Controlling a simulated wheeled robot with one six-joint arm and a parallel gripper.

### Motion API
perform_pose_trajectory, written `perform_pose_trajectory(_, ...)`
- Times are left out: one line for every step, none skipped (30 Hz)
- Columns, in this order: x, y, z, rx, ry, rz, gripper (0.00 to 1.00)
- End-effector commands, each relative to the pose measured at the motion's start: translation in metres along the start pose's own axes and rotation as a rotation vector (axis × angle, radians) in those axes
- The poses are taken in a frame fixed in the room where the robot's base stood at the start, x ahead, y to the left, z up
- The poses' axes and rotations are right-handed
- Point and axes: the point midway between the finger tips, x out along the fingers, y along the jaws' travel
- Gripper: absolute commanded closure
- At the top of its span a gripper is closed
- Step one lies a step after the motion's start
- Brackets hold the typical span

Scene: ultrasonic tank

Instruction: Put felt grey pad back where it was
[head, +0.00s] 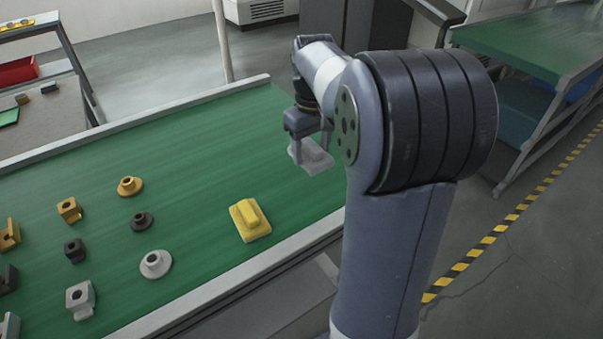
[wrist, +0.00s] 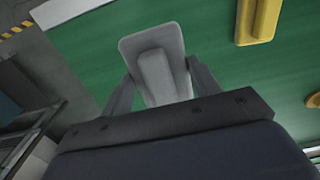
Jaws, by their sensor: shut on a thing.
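The grey pad (head: 312,157) is a flat light-grey plate with a raised bar along its middle. It also shows in the wrist view (wrist: 128,48), between the fingers. My gripper (head: 312,142) is shut on the pad's raised bar, over the right part of the green table (head: 215,150). The pad appears to be above the surface, but its exact height is hard to tell. My arm hides part of the table's right end. A yellow pad (head: 250,220) of like shape lies on the table, left of and nearer than the grey pad.
Several small parts stand at the left of the table, among them a yellow flanged piece (head: 130,186), a black one (head: 142,221) and a white one (head: 155,264). A raised pale rim (head: 150,118) edges the table. Green surface is clear behind the yellow pad.

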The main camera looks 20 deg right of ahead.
Motion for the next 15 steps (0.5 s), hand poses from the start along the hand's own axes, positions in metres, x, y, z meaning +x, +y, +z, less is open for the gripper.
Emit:
perform_pose_trajectory(0.007,0.000,0.001,0.000,-0.005,-0.002,0.60)
perform_pose_trajectory(0.012,0.000,0.001,0.000,-0.004,-0.002,0.60)
perform_pose_trajectory(0.020,-0.001,0.001,0.000,-0.006,-0.003,0.60)
perform_pose_trajectory(0.026,-0.001,0.001,0.000,-0.005,-0.002,0.60)
perform_pose_trajectory(0.031,-0.001,0.001,0.000,-0.006,-0.003,0.60)
perform_pose_trajectory(0.039,-0.001,0.001,0.000,-0.006,-0.003,0.60)
perform_pose_trajectory(0.044,0.000,0.001,0.000,-0.005,-0.002,0.60)
perform_pose_trajectory(0.048,-0.001,0.001,0.000,-0.005,-0.002,0.60)
perform_pose_trajectory(0.053,0.000,0.001,0.000,-0.003,-0.002,0.60)
perform_pose_trajectory(0.056,0.000,0.001,0.000,-0.003,-0.001,0.60)
perform_pose_trajectory(0.058,0.000,0.000,0.000,-0.002,-0.001,0.60)
perform_pose_trajectory(0.061,0.000,0.000,0.000,-0.002,-0.001,0.60)
perform_pose_trajectory(0.064,0.000,0.000,0.000,-0.003,-0.001,0.60)
perform_pose_trajectory(0.068,0.000,0.001,0.000,-0.004,-0.002,0.60)
perform_pose_trajectory(0.074,-0.001,0.001,0.000,-0.004,-0.002,0.60)
